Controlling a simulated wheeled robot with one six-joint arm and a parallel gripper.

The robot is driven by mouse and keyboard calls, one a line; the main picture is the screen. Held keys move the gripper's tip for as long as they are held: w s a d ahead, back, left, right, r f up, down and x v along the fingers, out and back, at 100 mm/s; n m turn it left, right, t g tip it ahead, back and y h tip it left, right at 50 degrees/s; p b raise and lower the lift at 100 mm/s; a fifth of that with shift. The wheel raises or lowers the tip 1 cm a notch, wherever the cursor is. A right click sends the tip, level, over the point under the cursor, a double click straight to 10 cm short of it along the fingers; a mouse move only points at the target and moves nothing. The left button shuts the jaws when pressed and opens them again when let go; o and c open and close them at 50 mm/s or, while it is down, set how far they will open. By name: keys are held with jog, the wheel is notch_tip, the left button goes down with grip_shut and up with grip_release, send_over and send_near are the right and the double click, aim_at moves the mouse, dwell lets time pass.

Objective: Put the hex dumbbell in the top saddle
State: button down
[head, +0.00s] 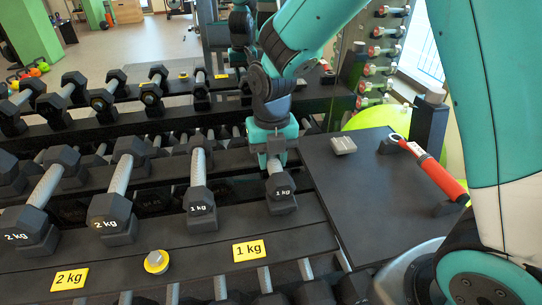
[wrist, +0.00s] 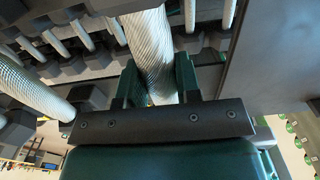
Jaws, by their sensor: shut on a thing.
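My gripper (head: 272,148) points down at the right end of the rack's front tier and is shut on the handle of a hex dumbbell (head: 281,184) marked 1 kg. In the wrist view the knurled handle (wrist: 150,50) runs between the two green fingers. The dumbbell's near head is at a dark saddle (head: 283,204), lined up with it; I cannot tell whether it rests fully in it. The far head is hidden behind my gripper.
Another 1 kg dumbbell (head: 199,195) sits just left, with 2 kg dumbbells (head: 112,208) further left. Yellow labels (head: 249,250) mark the front ledge. A dark side table (head: 370,195) on the right holds a grey block (head: 343,145) and a red-handled tool (head: 432,172).

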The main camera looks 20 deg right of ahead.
jog(key=c, duration=0.8)
grip_release()
notch_tip(320, 180, up, 11)
jog(key=s+a+r+m+y, duration=0.1)
jog(key=s+a+m+y, duration=0.1)
jog(key=s+m, duration=0.8)
jog(key=s+a+r+m+y, duration=0.1)
jog(key=s+a+m+y, duration=0.1)
jog(key=s+m, duration=0.8)
jog(key=m, duration=0.6)
jog(key=shift+a+r+m, duration=0.15)
jog(key=shift+a+m, duration=0.25)
